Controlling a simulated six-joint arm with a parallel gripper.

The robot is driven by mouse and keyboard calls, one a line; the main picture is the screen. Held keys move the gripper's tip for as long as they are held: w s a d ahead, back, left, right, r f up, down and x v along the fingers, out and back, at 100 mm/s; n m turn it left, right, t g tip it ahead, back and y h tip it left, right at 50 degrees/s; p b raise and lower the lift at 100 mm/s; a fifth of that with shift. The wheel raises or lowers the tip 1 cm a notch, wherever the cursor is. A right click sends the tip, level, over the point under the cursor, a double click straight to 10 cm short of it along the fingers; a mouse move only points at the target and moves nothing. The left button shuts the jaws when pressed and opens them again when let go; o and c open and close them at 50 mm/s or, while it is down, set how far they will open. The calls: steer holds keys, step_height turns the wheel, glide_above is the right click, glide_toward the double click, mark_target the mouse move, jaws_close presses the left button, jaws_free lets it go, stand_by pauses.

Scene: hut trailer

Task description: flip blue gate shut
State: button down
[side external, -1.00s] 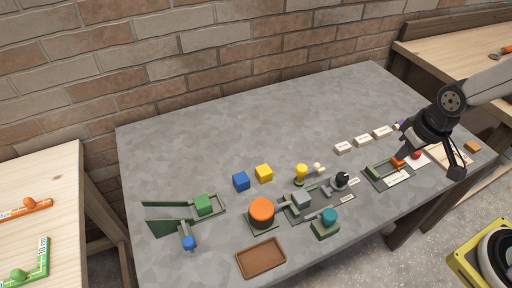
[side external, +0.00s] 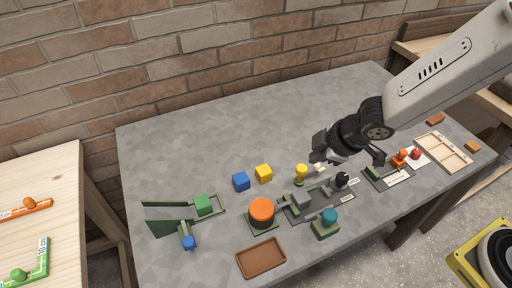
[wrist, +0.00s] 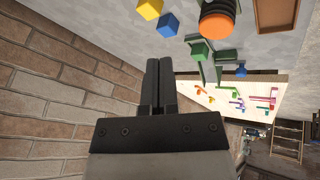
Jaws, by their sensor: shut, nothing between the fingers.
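The gate fixture (side external: 168,225) stands at the left of the table, with dark green walls spread in a V. Its lever carries a blue knob (side external: 189,243) at the front end and sticks out toward the table's front. A green block (side external: 203,205) sits at the fixture's right part. In the wrist view the blue knob (wrist: 241,70) and the green block (wrist: 200,50) show beyond my fingers. My gripper (side external: 319,150) is shut and empty, held above the middle right of the table, well away from the gate. Its fingers (wrist: 158,85) lie together in the wrist view.
Between my gripper and the gate stand a blue cube (side external: 241,181), a yellow cube (side external: 264,173), an orange round button (side external: 262,212) and a yellow peg (side external: 301,173). A brown tray (side external: 261,258) lies at the front. The table's back left is clear.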

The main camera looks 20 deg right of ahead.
mark_target(186, 233)
steer(key=s+a+f+n+g+y, duration=0.1)
steer(key=s+a+n, duration=0.3)
steer(key=a, duration=0.6)
steer(key=s+a+f+n+g+y, duration=0.2)
steer(key=s+a+f+n+y, duration=0.1)
steer(key=a+n, duration=0.4)
steer(key=s+a, duration=0.1)
steer(key=a, duration=0.2)
steer(key=shift+a+f+n+y, duration=0.15)
steer(key=shift+f+n+y, duration=0.1)
steer(key=shift+n+y, duration=0.05)
steer(key=shift+f, duration=0.15)
steer(key=shift+x, duration=4.7)
steer(key=shift+w+a+f, duration=0.1)
steer(key=shift+a+f, duration=0.05)
steer(key=shift+a, duration=0.1)
steer(key=shift+w+a, duration=0.5)
steer(key=shift+w, duration=0.2)
steer(key=shift+w+a, duration=0.5)
steer(key=shift+w, duration=0.25)
steer(key=shift+w, duration=0.1)
steer(key=shift+w, duration=2.85)
